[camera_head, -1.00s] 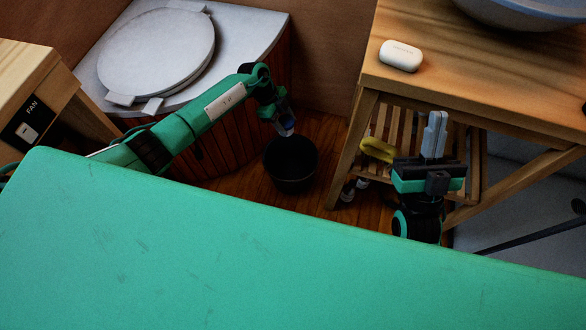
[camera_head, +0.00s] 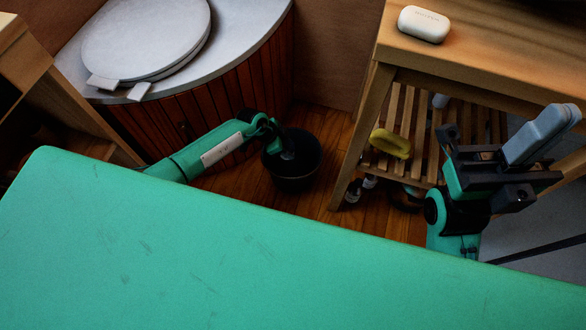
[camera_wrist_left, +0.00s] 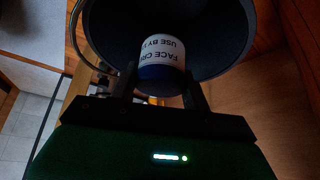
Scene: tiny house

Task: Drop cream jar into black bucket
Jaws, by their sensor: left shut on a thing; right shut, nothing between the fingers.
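The black bucket (camera_head: 292,178) stands on the wooden floor between the round cabinet and the wooden table in the head view. My left gripper (camera_head: 287,155) reaches down at the bucket's opening. In the left wrist view, the left gripper (camera_wrist_left: 165,95) is shut on the cream jar (camera_wrist_left: 162,52), which has a white label with "FACE CR" lettering and a dark blue part. The bucket's dark inside (camera_wrist_left: 222,40) lies behind the jar. My right gripper (camera_head: 545,135) is shut and empty, in front of the wooden table.
A wooden table (camera_head: 480,50) at the right carries a white case (camera_head: 423,24); its slatted shelf holds a yellow item (camera_head: 390,143). A round-fronted cabinet (camera_head: 240,50) stands at the left. Small items lie on the floor beside the table leg.

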